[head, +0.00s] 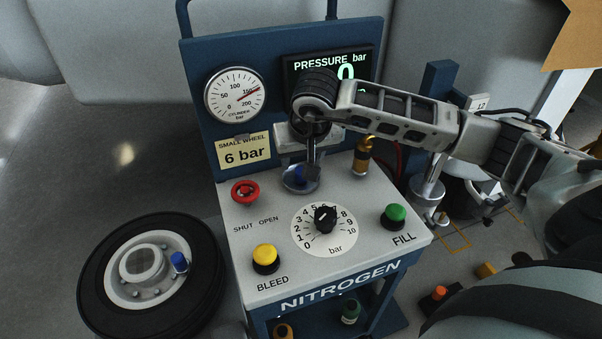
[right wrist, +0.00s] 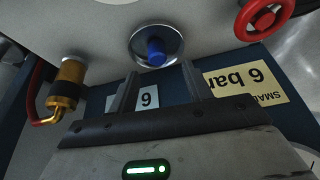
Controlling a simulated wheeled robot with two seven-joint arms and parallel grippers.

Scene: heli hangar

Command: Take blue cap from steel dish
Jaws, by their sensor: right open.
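The blue cap (head: 300,173) sits in the small round steel dish (head: 291,185) on the light top of the nitrogen cart, partly hidden by my right gripper (head: 312,176). In the right wrist view the cap (right wrist: 156,50) stands in the middle of the dish (right wrist: 138,43), in front of the fingertips. My right gripper (right wrist: 161,78) is open and empty, with its fingers pointing toward the dish and apart from the cap. My left gripper is not in view.
Near the dish are a red valve wheel (head: 245,191), a brass fitting (head: 362,160) with a red hose, and a black dial knob (head: 325,217). The upright gauge panel (head: 212,139) stands behind. A wheel (head: 95,270) bearing another blue cap (head: 180,262) lies at the left.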

